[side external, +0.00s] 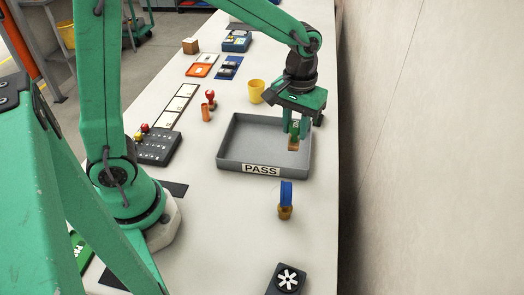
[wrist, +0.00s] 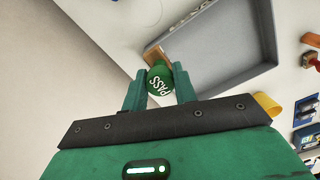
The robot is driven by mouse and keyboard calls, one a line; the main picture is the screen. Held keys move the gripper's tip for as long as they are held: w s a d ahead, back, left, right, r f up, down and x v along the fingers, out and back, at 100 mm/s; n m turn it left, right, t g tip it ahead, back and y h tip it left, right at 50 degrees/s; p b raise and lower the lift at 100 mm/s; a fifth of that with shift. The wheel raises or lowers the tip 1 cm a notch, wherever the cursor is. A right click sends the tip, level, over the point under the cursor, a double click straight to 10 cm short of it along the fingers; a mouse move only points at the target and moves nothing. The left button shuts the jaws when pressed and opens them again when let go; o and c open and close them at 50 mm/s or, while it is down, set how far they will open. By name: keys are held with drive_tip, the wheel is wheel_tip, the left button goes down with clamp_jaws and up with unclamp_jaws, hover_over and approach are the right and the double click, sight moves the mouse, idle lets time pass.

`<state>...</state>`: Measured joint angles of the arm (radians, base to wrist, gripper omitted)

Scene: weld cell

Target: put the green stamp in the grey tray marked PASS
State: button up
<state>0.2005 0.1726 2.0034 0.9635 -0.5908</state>
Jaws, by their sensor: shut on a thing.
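The green stamp (side external: 295,130) is held upright in my gripper (side external: 294,127), with its brown block base (side external: 293,145) pointing down. In the wrist view its round green top reads PASS (wrist: 159,84), between the two fingers (wrist: 160,80). The grey tray (side external: 240,142) has a white PASS label (side external: 261,170) on its near side. In the side view the stamp appears in front of the tray's right part. In the wrist view its base overlaps a corner of the tray (wrist: 225,45). I cannot tell its exact height above the tray.
A yellow cup (side external: 257,91) stands behind the tray. A black keypad (side external: 158,146) lies further left. The wall is close on the right.

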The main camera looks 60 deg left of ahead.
drive_tip(key=shift+s+d, duration=0.4)
drive_tip(key=shift+d, duration=0.2)
drive_tip(key=shift+a, duration=0.1)
hover_over(284, 149)
wheel_tip(284, 149, down, 7)
drive_tip(key=shift+f, duration=0.1)
drive_tip(key=shift+f, duration=1.9)
drive_tip(key=shift+s+f, duration=0.1)
drive_tip(key=o, duration=1)
drive_tip(key=shift+c, duration=0.2)
